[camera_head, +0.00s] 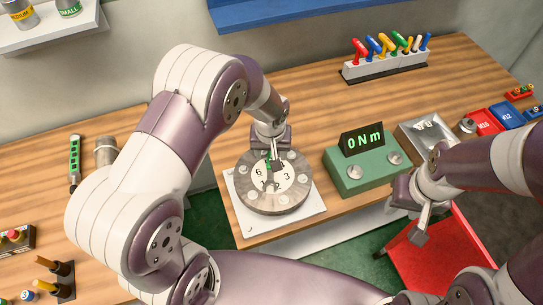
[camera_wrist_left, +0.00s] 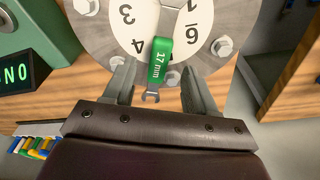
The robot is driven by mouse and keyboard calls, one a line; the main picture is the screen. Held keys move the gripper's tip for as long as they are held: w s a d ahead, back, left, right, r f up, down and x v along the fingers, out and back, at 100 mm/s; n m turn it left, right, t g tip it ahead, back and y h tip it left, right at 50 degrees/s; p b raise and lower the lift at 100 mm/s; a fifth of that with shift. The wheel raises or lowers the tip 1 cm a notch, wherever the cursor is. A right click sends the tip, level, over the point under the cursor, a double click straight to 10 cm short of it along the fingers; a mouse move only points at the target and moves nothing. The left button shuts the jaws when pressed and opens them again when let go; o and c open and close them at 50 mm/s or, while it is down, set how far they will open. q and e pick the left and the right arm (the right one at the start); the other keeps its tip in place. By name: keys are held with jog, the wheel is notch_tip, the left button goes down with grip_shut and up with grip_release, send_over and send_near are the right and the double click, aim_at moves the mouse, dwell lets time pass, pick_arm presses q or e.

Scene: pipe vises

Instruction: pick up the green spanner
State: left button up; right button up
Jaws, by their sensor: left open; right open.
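The green spanner (camera_wrist_left: 160,60), marked 17 mm, shows in the left wrist view over the numbered face of the round grey flange (camera_wrist_left: 112,45). Its open metal end points towards my left gripper (camera_wrist_left: 155,72). The gripper's two fingers are open, one on each side of the spanner, with gaps between. I cannot tell whether the spanner rests on the flange. In the head view, my left gripper (camera_head: 274,160) is over the flange (camera_head: 305,185) and mostly hides the spanner. My right gripper (camera_head: 420,232) is open and empty, above the red cart at the right.
The flange sits on a white plate (camera_head: 243,208) at the bench's front edge. A green torque display (camera_head: 362,172) reading 0 Nm stands to its right, beside a metal tray (camera_head: 425,130). A rack of coloured hex keys (camera_head: 385,65) stands behind.

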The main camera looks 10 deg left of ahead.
pick_arm(q)
jog(key=shift+w+f, duration=0.25)
jog(key=shift+f, duration=0.95)
jog(key=shift+w+f, duration=0.15)
jog(key=shift+f, duration=0.05)
grip_shut()
pick_arm(e)
jog(key=shift+r, duration=0.4)
pick_arm(q)
jog(key=shift+r, duration=0.15)
